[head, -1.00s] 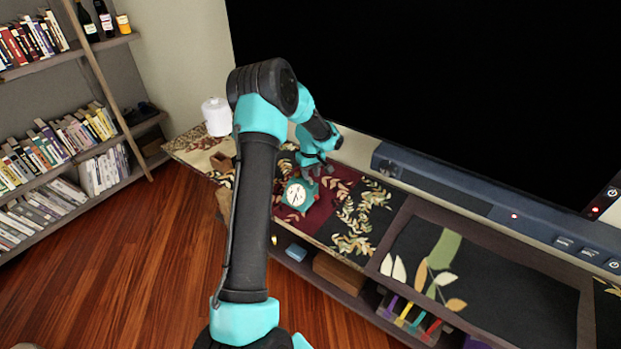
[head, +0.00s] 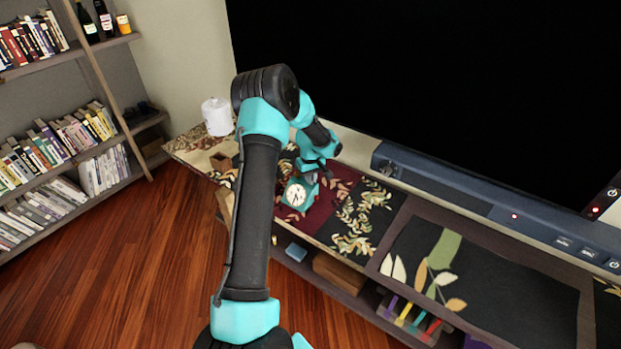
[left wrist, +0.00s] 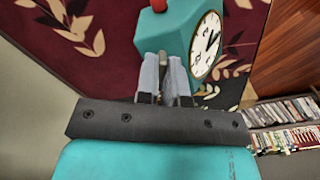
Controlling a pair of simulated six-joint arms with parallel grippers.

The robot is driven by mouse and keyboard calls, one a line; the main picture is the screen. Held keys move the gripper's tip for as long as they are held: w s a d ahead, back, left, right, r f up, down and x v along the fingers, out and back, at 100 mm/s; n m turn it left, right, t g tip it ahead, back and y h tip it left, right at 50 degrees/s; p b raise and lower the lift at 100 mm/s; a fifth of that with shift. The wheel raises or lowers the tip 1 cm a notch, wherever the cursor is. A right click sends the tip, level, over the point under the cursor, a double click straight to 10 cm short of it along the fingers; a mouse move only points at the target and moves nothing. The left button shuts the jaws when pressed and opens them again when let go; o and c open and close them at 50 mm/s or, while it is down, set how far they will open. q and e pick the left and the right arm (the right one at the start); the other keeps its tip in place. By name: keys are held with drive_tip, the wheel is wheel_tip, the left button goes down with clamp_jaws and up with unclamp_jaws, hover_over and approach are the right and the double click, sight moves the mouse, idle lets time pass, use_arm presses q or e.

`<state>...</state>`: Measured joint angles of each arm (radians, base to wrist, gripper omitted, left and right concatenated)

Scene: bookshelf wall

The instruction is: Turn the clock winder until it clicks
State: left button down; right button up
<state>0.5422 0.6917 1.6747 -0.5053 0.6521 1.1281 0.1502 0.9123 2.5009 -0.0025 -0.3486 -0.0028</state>
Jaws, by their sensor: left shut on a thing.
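The teal clock (head: 297,194) with a round white face stands on the patterned cloth on the low cabinet. In the left wrist view its teal body (left wrist: 163,34) fills the top middle, with the face turned to the right and a small red part on top. My left gripper (head: 309,176) is just behind the clock. The fingers hide most of the winder. My right gripper is not in view.
A large black screen (head: 430,90) and a long blue-grey bar (head: 440,195) stand behind the cloth. A white canister (head: 216,117) and a small brown box (head: 221,161) are to the left. Bookshelves (head: 70,140) stand at the far left.

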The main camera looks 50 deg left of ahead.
use_arm(q)
drive_tip(key=shift+m, duration=0.4)
drive_tip(key=m, duration=2.1)
drive_tip(key=shift+m, duration=0.3)
drive_tip(key=m, duration=0.6)
drive_tip(key=shift+m, duration=0.4)
